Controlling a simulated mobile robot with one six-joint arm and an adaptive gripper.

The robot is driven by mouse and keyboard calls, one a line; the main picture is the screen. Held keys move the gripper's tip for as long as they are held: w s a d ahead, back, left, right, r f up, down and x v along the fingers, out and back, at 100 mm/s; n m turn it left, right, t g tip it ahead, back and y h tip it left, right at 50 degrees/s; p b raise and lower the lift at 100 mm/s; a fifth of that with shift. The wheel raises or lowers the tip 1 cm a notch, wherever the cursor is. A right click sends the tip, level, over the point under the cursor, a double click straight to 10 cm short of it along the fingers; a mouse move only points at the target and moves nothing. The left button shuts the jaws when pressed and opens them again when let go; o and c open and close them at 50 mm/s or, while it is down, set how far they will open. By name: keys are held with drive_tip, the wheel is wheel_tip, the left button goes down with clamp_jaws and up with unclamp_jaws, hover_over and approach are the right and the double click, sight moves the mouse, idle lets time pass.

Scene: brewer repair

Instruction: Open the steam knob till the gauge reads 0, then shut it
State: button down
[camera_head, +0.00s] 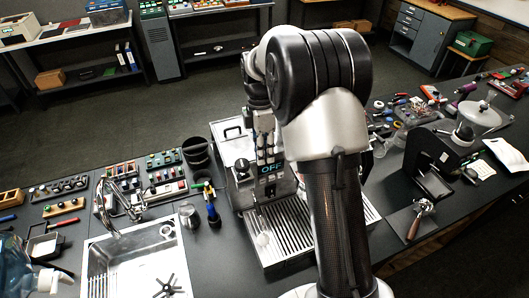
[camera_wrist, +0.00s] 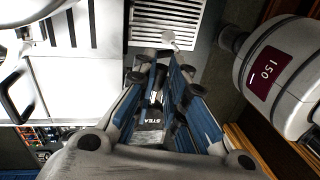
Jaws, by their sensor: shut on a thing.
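My gripper (camera_wrist: 158,97) is shut on the steam knob (camera_wrist: 155,98), which shows only in part as a pale metal piece between the blue fingers in the wrist view. A dark plate with the cut-off letters "STEA" (camera_wrist: 153,125) lies just beside the knob. The brewer (camera_head: 238,175) stands on the bench in the head view, partly behind my arm, with a lit "OFF" sign (camera_head: 271,168). How far the knob is turned I cannot tell. No gauge dial can be made out clearly in either view.
A slatted drip tray (camera_head: 290,230) lies in front of the brewer. A sink (camera_head: 135,262) is to its left, and a black grinder (camera_head: 432,160) to its right. A dark red panel (camera_wrist: 267,70) in the wrist view seems to read 150; its device is unclear.

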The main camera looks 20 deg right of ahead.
drive_tip(key=c, duration=1.6)
unclamp_jaws()
drive_tip(key=shift+c, duration=0.2)
drive_tip(key=shift+r, duration=0.1)
wheel_tip(320, 180, up, 12)
drive_tip(key=w, duration=0.2)
drive_tip(key=shift+w+f, duration=0.15)
drive_tip(key=shift+f, duration=0.05)
drive_tip(key=shift+o, duration=0.4)
drive_tip(key=shift+d, duration=0.1)
